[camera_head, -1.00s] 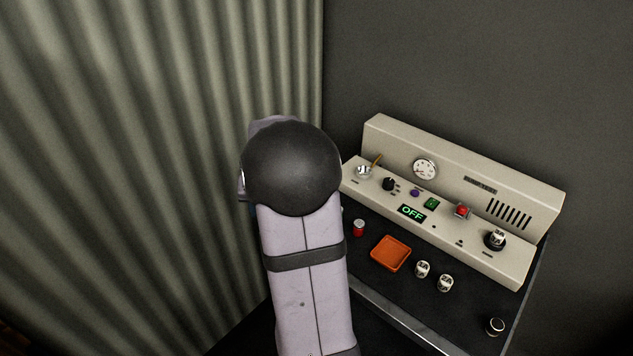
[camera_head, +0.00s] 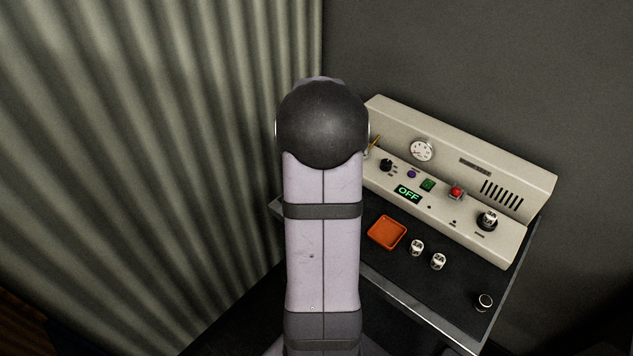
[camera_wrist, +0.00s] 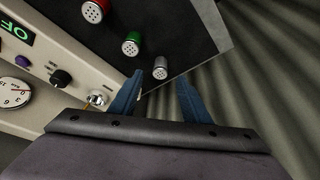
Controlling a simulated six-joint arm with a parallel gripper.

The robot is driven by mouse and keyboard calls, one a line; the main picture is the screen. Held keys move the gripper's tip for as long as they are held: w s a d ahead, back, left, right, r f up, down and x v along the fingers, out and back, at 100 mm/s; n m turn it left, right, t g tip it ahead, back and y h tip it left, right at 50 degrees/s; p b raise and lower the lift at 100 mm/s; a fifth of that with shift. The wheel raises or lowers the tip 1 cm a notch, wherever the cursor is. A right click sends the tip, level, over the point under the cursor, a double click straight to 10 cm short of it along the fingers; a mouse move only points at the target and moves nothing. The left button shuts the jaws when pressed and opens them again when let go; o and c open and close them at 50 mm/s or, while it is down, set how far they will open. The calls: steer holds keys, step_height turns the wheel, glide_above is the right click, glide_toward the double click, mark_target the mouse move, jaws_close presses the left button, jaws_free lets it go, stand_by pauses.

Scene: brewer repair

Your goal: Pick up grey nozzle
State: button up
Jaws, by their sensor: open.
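The grey nozzle (camera_wrist: 160,68) is a small ribbed cylinder with a perforated end, near the edge of the dark worktop in the wrist view. It appears between the fingertips of my gripper (camera_wrist: 160,77), which is open and empty. The blue fingers show on either side of it; the remaining gap in depth cannot be told. In the head view my arm hides the gripper and the grey nozzle.
A green nozzle (camera_wrist: 131,44) and a red nozzle (camera_wrist: 93,11) stand in a row beside it. The beige control panel (camera_head: 450,200) reads OFF. A corrugated wall (camera_head: 130,150) is close.

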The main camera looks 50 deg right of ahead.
steer(key=shift+f, duration=0.15)
steer(key=shift+p+x, duration=1.15)
steer(key=shift+x, duration=1.3)
steer(key=shift+c, duration=0.3)
jaws_close()
